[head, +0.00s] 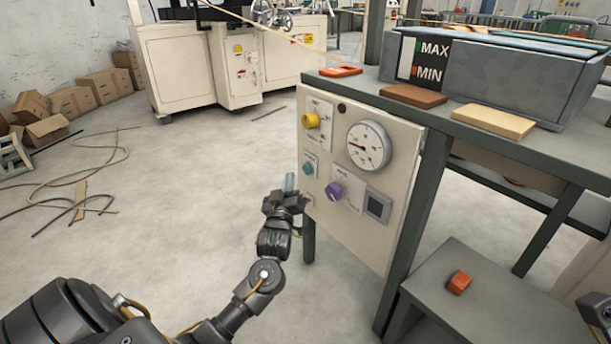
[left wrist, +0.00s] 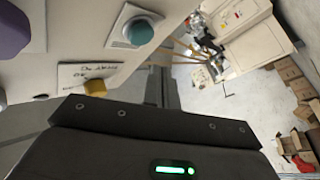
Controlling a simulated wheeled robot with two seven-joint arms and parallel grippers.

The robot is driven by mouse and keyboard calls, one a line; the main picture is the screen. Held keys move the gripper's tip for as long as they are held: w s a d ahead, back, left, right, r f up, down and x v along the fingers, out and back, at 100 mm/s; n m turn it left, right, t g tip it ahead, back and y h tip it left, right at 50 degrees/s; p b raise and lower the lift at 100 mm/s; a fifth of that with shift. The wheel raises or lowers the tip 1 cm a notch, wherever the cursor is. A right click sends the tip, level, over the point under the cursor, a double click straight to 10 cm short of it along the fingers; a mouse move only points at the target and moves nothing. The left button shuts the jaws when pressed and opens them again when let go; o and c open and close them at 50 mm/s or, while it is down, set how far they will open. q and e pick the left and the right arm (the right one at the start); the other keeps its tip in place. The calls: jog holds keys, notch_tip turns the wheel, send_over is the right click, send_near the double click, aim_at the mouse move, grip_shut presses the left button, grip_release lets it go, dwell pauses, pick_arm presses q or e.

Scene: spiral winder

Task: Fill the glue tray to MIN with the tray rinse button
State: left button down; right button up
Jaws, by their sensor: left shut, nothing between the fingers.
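The glue tray (head: 520,75) is a long grey trough on the bench, with a MAX/MIN level gauge (head: 423,62) at its left end. I cannot read its level. The control panel (head: 345,235) below carries a yellow button (head: 311,120), a teal button (head: 308,169) and a purple knob (head: 334,191). My left gripper (head: 290,183) is shut and empty at the panel's lower left edge, below the teal button. In the left wrist view, the teal button (left wrist: 140,31) and a small yellow-orange part (left wrist: 95,88) under a label show; the label is too small to read.
A round gauge (head: 369,146) and a small display (head: 379,205) are on the panel. Brown (head: 413,95) and tan (head: 493,121) blocks lie at the bench edge. Cables (head: 75,185) lie on the floor. A dark part, perhaps of my right arm, shows at the right edge.

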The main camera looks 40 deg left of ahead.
aim_at(307, 169)
pick_arm(q)
jog(key=shift+w+d, duration=0.2)
jog(key=shift+w, duration=0.4)
jog(key=shift+w+d, duration=0.15)
jog(key=shift+w, duration=0.4)
jog(key=shift+w, duration=0.1)
dwell(1.2)
jog(key=shift+w+d, duration=0.1)
jog(key=shift+w, duration=0.2)
jog(key=shift+w+d, duration=0.15)
jog(key=shift+w, duration=0.3)
dwell(4.8)
